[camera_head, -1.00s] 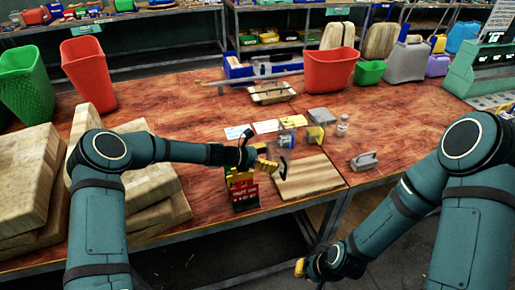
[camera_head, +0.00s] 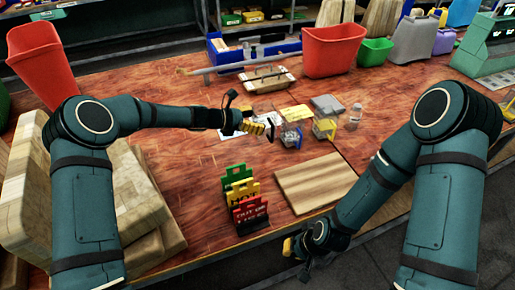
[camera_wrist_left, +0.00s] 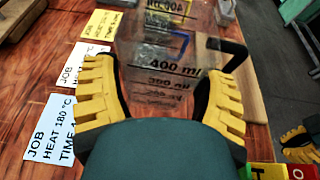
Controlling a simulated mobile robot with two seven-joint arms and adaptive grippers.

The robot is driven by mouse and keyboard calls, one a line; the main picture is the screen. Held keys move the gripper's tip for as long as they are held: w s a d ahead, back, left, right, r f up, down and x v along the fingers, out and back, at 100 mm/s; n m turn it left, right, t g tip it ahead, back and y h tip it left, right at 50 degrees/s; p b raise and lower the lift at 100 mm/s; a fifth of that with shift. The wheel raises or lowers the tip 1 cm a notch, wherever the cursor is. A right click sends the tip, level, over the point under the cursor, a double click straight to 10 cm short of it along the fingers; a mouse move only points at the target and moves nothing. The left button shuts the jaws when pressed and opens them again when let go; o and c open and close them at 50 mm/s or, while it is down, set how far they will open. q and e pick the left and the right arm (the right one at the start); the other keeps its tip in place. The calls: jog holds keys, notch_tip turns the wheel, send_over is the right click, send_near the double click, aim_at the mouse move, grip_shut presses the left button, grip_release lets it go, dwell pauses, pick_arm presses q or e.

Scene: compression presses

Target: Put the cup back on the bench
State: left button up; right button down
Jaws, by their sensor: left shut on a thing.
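The clear cup with dark volume marks (camera_wrist_left: 168,50) is between the yellow finger pads of my left gripper (camera_wrist_left: 162,88) in the left wrist view. A dark handle shows on the cup's right side. In the head view my left gripper (camera_head: 259,127) is over the red-brown bench (camera_head: 205,165), near the paper cards; the clear cup is hard to make out there. Whether its base touches the bench cannot be told. My right gripper (camera_head: 298,246) is low by the bench's front edge, its fingers mostly hidden.
A pale wooden board (camera_head: 314,182) lies near the front edge, beside coloured sign stands (camera_head: 243,198). Clear containers (camera_head: 291,137) and a small bottle (camera_head: 355,115) stand just right of my left gripper. Red bins (camera_head: 333,50) are behind. Bare bench lies left of the sign stands.

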aim_at(255, 136)
pick_arm(q)
notch_tip(255, 136, down, 5)
jog(key=shift+s+f+b, duration=0.1)
jog(key=shift+f+b, duration=0.05)
jog(key=shift+b, duration=0.25)
jog(key=shift+f+b, duration=0.35)
jog(key=shift+f, duration=1.95)
jog(key=o, duration=1.2)
jog(key=shift+r, duration=0.1)
jog(key=p+v, duration=0.1)
jog(key=v, duration=1.1)
